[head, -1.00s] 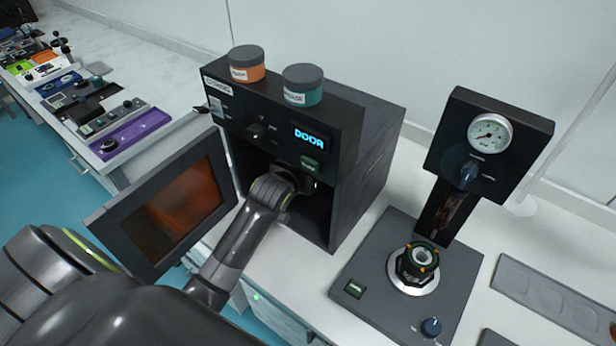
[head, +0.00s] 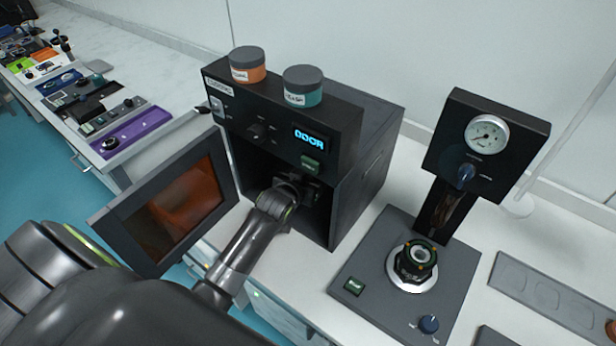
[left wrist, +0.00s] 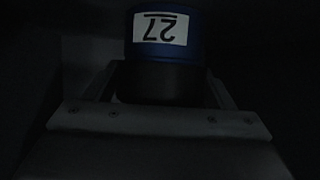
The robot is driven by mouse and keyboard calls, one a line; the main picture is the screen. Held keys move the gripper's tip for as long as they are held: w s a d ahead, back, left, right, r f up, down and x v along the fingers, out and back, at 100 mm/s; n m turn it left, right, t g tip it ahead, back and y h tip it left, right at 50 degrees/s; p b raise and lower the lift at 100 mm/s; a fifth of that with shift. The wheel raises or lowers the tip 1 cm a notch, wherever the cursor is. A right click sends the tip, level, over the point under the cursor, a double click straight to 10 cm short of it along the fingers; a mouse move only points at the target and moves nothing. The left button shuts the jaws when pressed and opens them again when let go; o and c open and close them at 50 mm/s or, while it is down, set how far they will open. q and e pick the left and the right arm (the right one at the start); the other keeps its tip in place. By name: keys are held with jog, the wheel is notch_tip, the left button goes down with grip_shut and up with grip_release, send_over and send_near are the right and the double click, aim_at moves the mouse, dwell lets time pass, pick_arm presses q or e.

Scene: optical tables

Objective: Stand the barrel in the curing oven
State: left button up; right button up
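The barrel (left wrist: 165,45) shows in the left wrist view, with a blue upper part, a dark lower part and a white label reading 27 upside down. My left gripper (left wrist: 162,78) has a finger against each side of the barrel's dark part and appears shut on it. The curing oven (head: 375,150) is a black box with a lit DOOR display. Its door (head: 175,212) stands open to the left. My left wrist reaches into the dark oven opening, so the gripper and barrel are hidden in the head view. Whether the barrel touches the oven floor cannot be told. My right gripper is out of view.
An orange jar (head: 247,66) and a teal jar (head: 303,88) stand on the oven. A press with a gauge (head: 487,135) stands to the right, with a dark fitting (head: 415,262) on its base. A grey tray (head: 548,298) lies further right.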

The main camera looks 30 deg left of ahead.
pick_arm(q)
jog(key=shift+o, duration=0.8)
jog(key=shift+r, duration=0.15)
jog(key=v, duration=1.2)
jog(key=shift+b, duration=0.45)
